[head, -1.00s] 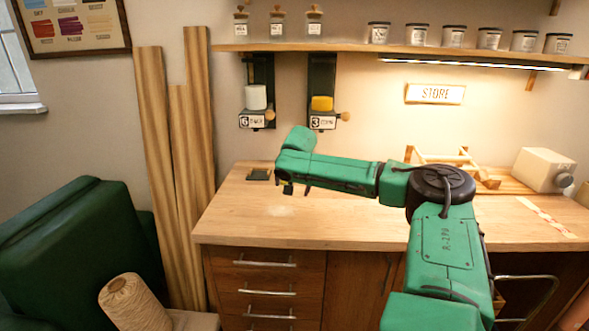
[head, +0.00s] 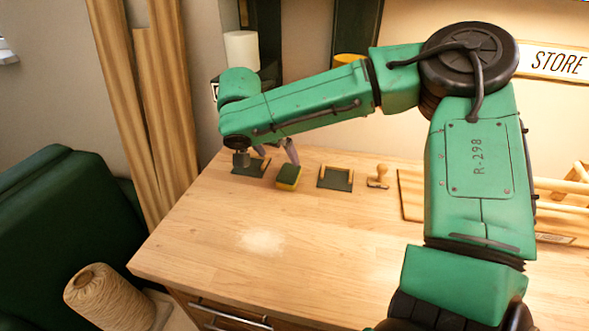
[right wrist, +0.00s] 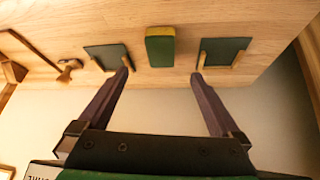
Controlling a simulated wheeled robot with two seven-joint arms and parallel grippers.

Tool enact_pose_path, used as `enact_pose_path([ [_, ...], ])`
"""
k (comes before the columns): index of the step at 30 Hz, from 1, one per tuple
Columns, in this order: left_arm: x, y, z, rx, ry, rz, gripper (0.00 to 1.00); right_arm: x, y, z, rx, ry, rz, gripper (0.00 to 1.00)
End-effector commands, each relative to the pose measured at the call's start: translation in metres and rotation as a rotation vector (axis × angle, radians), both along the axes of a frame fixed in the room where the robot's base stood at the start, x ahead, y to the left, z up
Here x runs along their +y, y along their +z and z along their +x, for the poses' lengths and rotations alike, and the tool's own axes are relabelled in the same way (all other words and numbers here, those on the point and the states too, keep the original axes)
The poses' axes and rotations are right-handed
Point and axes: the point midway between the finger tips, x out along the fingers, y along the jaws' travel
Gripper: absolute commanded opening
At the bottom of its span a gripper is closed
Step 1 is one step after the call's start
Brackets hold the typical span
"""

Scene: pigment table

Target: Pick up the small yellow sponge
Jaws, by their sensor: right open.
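The small sponge (head: 289,177), yellow with a dark green top, lies on the wooden table near its back left. In the right wrist view the sponge (right wrist: 160,47) shows just beyond the fingertips, between their lines. My right gripper (head: 277,157) hangs above and behind the sponge in the head view, partly hidden by my forearm. In the right wrist view my right gripper (right wrist: 160,74) has its two fingers wide apart with nothing between them. It looks apart from the sponge. My left gripper is not in view.
Dark plates with wooden pegs flank the sponge, one on the left (head: 250,167) and one on the right (head: 336,178). A wooden stamp (head: 377,177) and a wooden rack (head: 560,195) stand further right. The table front (head: 300,250) is clear except for a pale powder patch (head: 262,242).

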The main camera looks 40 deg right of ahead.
Motion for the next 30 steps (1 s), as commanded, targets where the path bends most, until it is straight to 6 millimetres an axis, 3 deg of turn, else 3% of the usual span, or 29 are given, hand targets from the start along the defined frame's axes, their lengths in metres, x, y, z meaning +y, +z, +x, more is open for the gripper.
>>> enact_pose_path([
  [6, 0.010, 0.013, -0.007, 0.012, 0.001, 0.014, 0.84, -0.026, -0.045, 0.010, 0.004, -0.003, 0.002, 1.00],
  [16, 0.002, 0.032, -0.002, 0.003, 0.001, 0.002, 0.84, -0.053, -0.088, 0.024, 0.004, 0.000, -0.001, 1.00],
  [24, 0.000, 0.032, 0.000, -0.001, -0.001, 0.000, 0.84, -0.057, -0.098, 0.027, -0.002, 0.001, 0.001, 1.00],
  [26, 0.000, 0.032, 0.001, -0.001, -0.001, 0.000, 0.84, -0.057, -0.098, 0.027, -0.002, 0.001, 0.001, 0.81],
  [30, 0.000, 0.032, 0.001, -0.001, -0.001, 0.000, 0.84, -0.057, -0.098, 0.027, -0.001, 0.000, 0.000, 0.27],
])
